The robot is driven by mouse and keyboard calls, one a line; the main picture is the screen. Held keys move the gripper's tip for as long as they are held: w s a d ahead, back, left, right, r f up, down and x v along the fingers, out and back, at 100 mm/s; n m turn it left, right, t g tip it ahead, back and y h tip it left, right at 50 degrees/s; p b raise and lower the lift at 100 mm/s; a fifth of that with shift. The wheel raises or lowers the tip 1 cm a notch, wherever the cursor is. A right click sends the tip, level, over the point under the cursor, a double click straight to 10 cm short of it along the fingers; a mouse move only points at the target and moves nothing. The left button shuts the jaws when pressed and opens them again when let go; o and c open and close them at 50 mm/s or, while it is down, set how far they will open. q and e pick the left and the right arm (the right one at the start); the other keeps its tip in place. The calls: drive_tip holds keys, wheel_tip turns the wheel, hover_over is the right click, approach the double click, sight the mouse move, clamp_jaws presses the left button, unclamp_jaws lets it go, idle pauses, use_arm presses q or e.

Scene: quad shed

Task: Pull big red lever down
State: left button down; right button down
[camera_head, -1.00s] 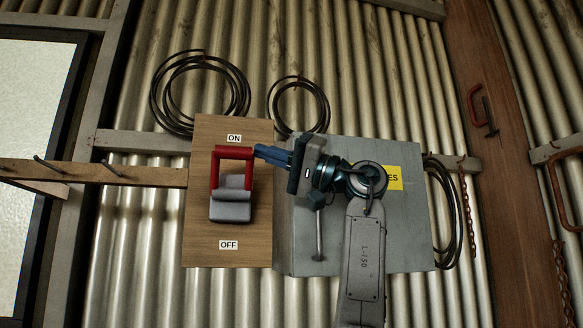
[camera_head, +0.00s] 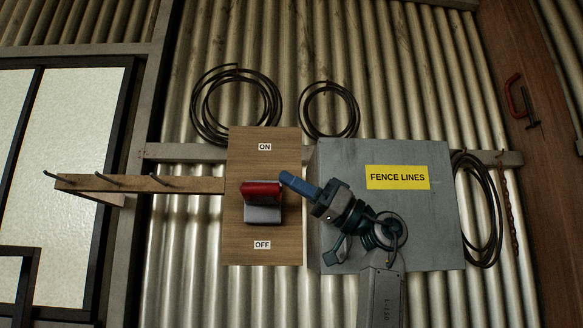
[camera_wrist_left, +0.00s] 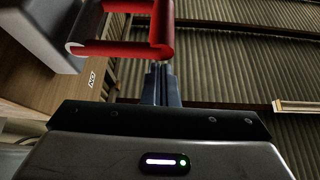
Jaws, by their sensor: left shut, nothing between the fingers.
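The big red lever (camera_head: 262,190) sits on a grey base (camera_head: 263,214) on a wooden board (camera_head: 245,250) between the ON label (camera_head: 264,147) and the OFF label (camera_head: 262,245). Its handle juts outward from the board, about midway. In the left wrist view the red handle (camera_wrist_left: 118,48) is a U-shaped frame. My left gripper (camera_head: 283,177) is shut and empty, its blue fingers at the handle's upper right corner. In the wrist view the fingertips (camera_wrist_left: 158,70) are close to the handle's end; contact is hard to tell. My right gripper is not in view.
A grey box (camera_head: 440,225) with a yellow FENCE LINES sign (camera_head: 397,177) stands right of the board, behind my arm. A wooden rail (camera_head: 195,185) with hooks juts out on the left. Coiled cables (camera_head: 237,103) hang above. Corrugated wall is behind.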

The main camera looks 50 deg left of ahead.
use_arm(q)
drive_tip(key=shift+f+b, duration=0.8)
drive_tip(key=shift+f, duration=0.85)
drive_tip(key=shift+d, duration=0.1)
drive_tip(key=b+v, duration=0.3)
drive_tip(key=v, duration=0.7)
drive_tip(key=shift+d+f+b, duration=0.2)
drive_tip(key=shift+d+b, duration=0.05)
drive_tip(key=shift+b, duration=0.05)
drive_tip(key=shift+w, duration=0.2)
drive_tip(key=shift+s+f, duration=0.1)
drive_tip(key=shift+f, duration=0.05)
